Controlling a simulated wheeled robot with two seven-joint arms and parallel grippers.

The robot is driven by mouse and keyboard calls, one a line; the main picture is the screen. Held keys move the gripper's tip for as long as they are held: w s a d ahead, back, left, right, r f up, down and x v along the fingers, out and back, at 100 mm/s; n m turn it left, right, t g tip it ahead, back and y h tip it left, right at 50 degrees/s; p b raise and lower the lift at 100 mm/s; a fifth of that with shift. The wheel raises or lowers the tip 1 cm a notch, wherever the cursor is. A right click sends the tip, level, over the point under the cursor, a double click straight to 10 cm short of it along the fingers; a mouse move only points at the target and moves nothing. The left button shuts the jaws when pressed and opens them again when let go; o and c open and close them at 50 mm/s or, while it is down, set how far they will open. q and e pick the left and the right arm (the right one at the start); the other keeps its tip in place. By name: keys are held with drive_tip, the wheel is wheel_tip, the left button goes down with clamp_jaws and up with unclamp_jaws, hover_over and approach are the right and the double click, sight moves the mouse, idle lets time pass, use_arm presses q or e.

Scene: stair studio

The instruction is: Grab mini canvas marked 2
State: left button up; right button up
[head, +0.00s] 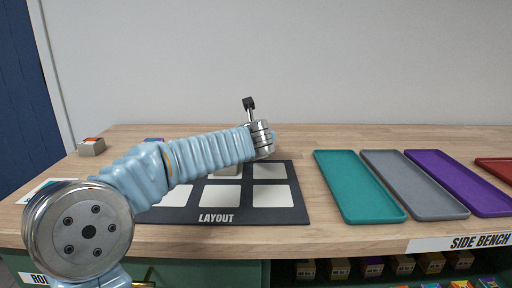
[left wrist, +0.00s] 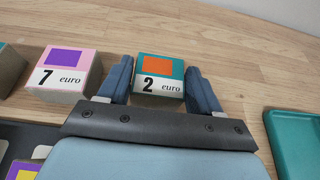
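The mini canvas marked 2 (left wrist: 160,75) is a small block with a teal and orange top and a white label reading "2 euro". It stands on the wooden table between the two blue fingers of my left gripper (left wrist: 162,88), seen in the left wrist view. The fingers are spread, with a narrow gap on either side of the block, most clearly at the right. In the head view my left arm hides this block and the gripper's fingers. My right gripper shows in neither view.
A pink and purple block marked 7 (left wrist: 68,72) stands left of it. The black layout mat (head: 296,216) with pale squares lies nearer the front. Teal (head: 346,190), grey (head: 405,180) and purple (head: 455,180) trays lie to the right. Another block (head: 92,147) stands far left.

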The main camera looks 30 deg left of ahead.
use_arm(q)
drive_tip(key=c, duration=0.5)
